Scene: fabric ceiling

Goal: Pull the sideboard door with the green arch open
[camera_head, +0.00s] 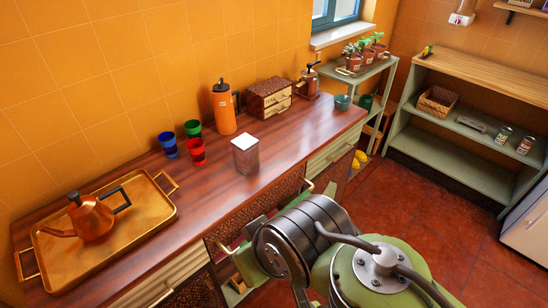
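The sideboard (290,150) runs along the orange tiled wall, with a dark red-brown wooden top, pale green drawer fronts and dark patterned door panels. My green and grey arm covers much of the lower front.
On the top stand a brass tray (160,232) with a copper kettle (92,217), several coloured cups, an orange flask (223,110), a canister (246,158) and a small wooden drawer box (268,98). A green shelf unit (450,150) stands right. Red floor (440,210) is clear between.

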